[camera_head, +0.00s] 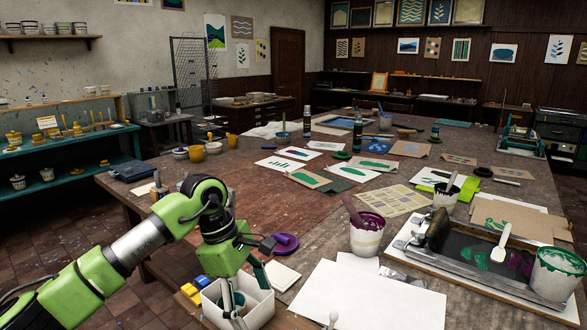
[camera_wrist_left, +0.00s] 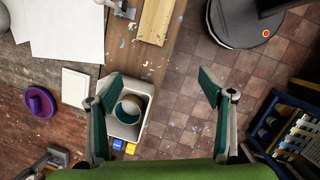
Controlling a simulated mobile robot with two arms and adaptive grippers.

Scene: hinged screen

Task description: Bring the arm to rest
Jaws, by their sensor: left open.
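My left arm comes in from the lower left in the head view. Its green gripper (camera_head: 248,284) points down at a white box (camera_head: 258,310) near the table's front edge. In the left wrist view the gripper (camera_wrist_left: 160,80) has its two fingers spread wide with nothing between them. The white box (camera_wrist_left: 136,128) with a teal-lined cup or roll (camera_wrist_left: 128,108) in it lies by the left finger; I cannot tell if they touch. A screen frame (camera_head: 470,268) with green and purple ink lies low at the right of the table. My right gripper is not in view.
White paper (camera_head: 350,295), a purple-rimmed bucket (camera_head: 367,238) and a purple lid (camera_head: 285,243) are near the gripper. An inky bucket (camera_head: 553,272) stands by the screen. Blue and yellow blocks (camera_head: 194,288) sit beside the box. Tiled floor (camera_wrist_left: 190,110) is open beyond the table edge.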

